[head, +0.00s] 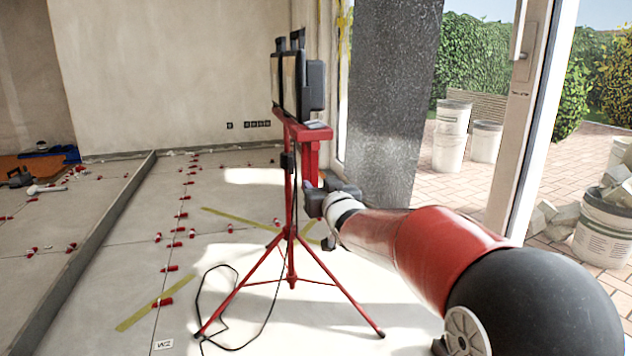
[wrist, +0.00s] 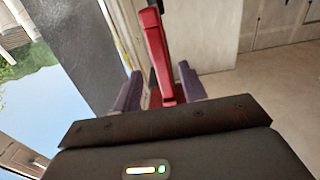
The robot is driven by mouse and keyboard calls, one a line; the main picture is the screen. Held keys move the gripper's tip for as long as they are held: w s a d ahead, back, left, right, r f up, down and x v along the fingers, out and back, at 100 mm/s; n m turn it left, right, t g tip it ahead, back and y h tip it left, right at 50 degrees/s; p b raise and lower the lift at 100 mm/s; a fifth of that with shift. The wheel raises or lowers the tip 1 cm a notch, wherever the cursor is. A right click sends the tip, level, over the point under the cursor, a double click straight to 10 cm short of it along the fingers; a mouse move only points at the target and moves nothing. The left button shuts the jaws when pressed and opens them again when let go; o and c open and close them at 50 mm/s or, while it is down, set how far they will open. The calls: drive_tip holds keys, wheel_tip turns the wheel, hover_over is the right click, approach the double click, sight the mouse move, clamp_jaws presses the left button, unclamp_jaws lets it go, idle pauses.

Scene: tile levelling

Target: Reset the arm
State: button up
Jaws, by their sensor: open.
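My arm (head: 425,245) reaches from the lower right toward the red tripod stand (head: 291,235). My gripper (head: 312,198) is open and empty, close to the stand, just below the right end of its red crossbar. In the wrist view my gripper (wrist: 160,88) shows two dark purple-grey fingers standing apart. The red upright part of the stand (wrist: 158,50) appears between them in the picture; I cannot tell whether it touches a finger. The fingertips are partly hidden in the head view.
The stand carries a black work lamp (head: 292,85); its black cable (head: 215,300) loops over the floor. Red levelling clips (head: 165,302) and yellow tape strips (head: 145,312) dot the tiles. A grey pillar (head: 395,90) and the door frame (head: 520,120) stand at right, with buckets (head: 605,225) outside.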

drive_tip(key=shift+s+d, duration=0.15)
drive_tip(key=shift+s, duration=0.55)
drive_tip(key=s+d+f+m+g+h, duration=0.15)
drive_tip(key=s+d+f+g, duration=0.3)
drive_tip(key=s, duration=0.85)
drive_tip(key=s+d+f+m+g+h, duration=0.1)
drive_tip(key=s+d+f+g+h, duration=0.25)
drive_tip(key=s, duration=1.05)
drive_tip(key=s+d+f+m+g, duration=0.1)
drive_tip(key=s+d+f+g, duration=0.5)
drive_tip(key=s, duration=0.7)
wheel_tip(320, 180, up, 12)
drive_tip(key=t+p, duration=0.2)
drive_tip(key=p, duration=1)
drive_tip(key=shift+w+a+f, duration=0.15)
drive_tip(key=shift+a+f, duration=0.1)
drive_tip(key=shift+a, duration=0.05)
